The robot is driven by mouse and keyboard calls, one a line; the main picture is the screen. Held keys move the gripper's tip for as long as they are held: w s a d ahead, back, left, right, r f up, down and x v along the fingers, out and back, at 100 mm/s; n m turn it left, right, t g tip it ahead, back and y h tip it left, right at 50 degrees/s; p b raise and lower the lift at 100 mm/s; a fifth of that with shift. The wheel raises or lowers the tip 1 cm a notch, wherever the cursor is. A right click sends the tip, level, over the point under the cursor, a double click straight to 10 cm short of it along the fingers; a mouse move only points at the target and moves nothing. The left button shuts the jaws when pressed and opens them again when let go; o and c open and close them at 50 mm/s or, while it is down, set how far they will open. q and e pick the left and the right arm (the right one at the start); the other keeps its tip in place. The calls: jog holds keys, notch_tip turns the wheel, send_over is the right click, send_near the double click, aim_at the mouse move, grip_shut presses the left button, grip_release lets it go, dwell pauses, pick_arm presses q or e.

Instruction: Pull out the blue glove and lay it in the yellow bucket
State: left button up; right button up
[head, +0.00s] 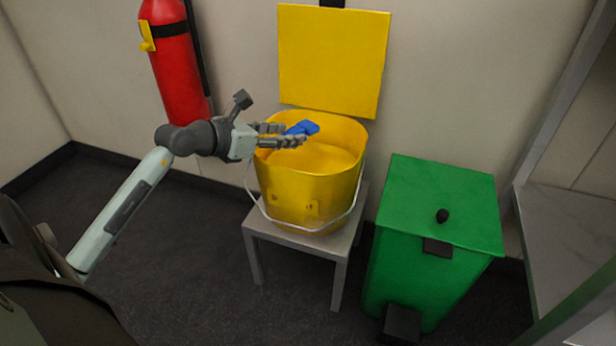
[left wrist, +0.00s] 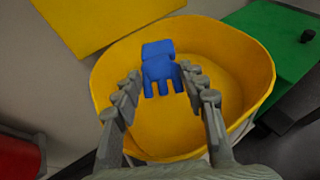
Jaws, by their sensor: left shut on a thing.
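The blue glove (head: 303,128) is at the fingertips of my left gripper (head: 297,136), which is shut on it. The glove is over the open mouth of the yellow bucket (head: 310,196), around rim height. In the left wrist view the glove (left wrist: 160,68) shows between the ends of the two grey fingers (left wrist: 172,88), its finger parts pointing toward the palm. Behind it is the inside of the bucket (left wrist: 257,82); no other thing shows in it. My right gripper is in neither view.
A red fire extinguisher (head: 173,65) hangs at the back left.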

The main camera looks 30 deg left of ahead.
pick_arm(q)
jog(key=shift+f, duration=0.2)
jog(key=o, duration=0.9)
jog(key=v, duration=1.2)
